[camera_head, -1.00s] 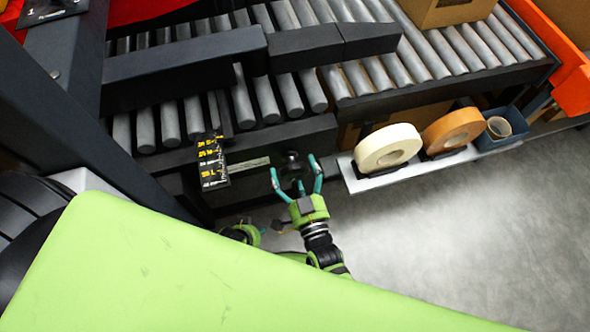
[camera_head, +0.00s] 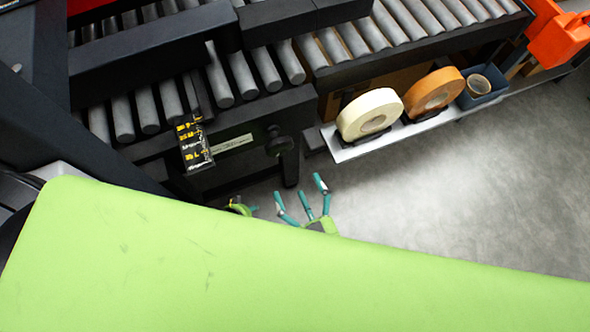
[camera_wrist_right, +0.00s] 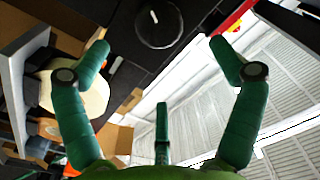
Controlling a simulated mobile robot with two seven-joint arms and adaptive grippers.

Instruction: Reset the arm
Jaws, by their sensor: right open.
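My right gripper (camera_head: 302,197) shows at the lower middle of the head view, with its teal fingers spread apart and nothing between them. It is below and slightly right of a black round knob (camera_head: 278,143) on the conveyor's dark side, clear of it. In the right wrist view the open fingers (camera_wrist_right: 160,70) frame the image, and the knob (camera_wrist_right: 158,22), with a white mark on its face, is beyond them. A small green and teal part (camera_head: 240,208), apparently my left gripper, peeks out left of the right one; the rest is hidden, so its opening cannot be told.
A grey shelf (camera_head: 345,152) holds a cream tape roll (camera_head: 355,112), an orange roll (camera_head: 418,92) and a blue bin (camera_head: 487,97). Conveyor rollers (camera_head: 265,70) run above. Grey floor (camera_head: 470,190) is open at right.

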